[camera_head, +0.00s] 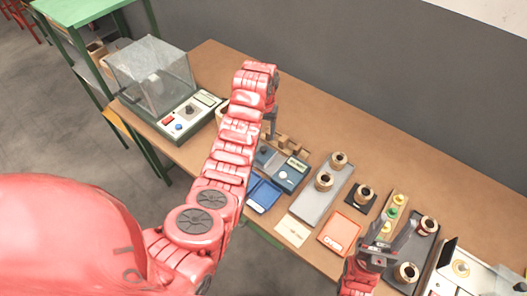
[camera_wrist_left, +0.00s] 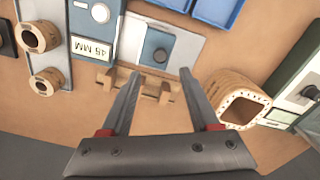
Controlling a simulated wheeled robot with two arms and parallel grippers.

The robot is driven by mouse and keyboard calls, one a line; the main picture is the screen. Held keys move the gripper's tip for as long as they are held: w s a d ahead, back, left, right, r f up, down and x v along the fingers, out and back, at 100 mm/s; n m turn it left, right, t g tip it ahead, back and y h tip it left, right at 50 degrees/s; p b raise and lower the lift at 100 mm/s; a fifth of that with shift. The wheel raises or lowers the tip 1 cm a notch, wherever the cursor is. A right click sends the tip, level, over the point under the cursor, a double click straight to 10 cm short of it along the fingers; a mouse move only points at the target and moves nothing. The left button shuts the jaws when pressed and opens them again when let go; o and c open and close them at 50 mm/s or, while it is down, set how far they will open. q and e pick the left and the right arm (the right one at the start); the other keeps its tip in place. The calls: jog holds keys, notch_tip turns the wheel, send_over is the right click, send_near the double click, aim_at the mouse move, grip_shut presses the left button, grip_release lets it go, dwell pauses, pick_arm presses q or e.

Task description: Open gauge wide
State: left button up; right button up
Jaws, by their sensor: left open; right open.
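The gauge (camera_head: 283,177) is a blue-grey unit with a display and a light knob, near the table's middle. In the left wrist view its display (camera_wrist_left: 91,48) reads 45 MM, with a blue panel with a dark knob (camera_wrist_left: 157,47) beside it. A wooden piece with upright blocks (camera_wrist_left: 138,86), perhaps the gauge's jaws, lies along its edge. My left gripper (camera_wrist_left: 155,90) is open, its fingers over that wooden piece; I cannot tell whether they touch it. In the head view the left gripper (camera_head: 271,122) is partly hidden by its arm. My right gripper (camera_head: 378,243) is open at the lower right.
A square-holed wooden coil (camera_wrist_left: 240,104) stands right of the left fingers in the wrist view. A grey tray (camera_head: 313,207) holds coils. An orange tray (camera_head: 340,233) and blue tray (camera_head: 263,195) lie along the front. A clear-covered machine (camera_head: 180,120) stands left.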

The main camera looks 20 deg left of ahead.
aim_at(263, 148)
pick_arm(q)
notch_tip(263, 148, down, 6)
jog(key=shift+s+r+p, duration=0.1)
jog(key=shift+p, duration=0.9)
jog(key=shift+f, duration=1.15)
grip_shut()
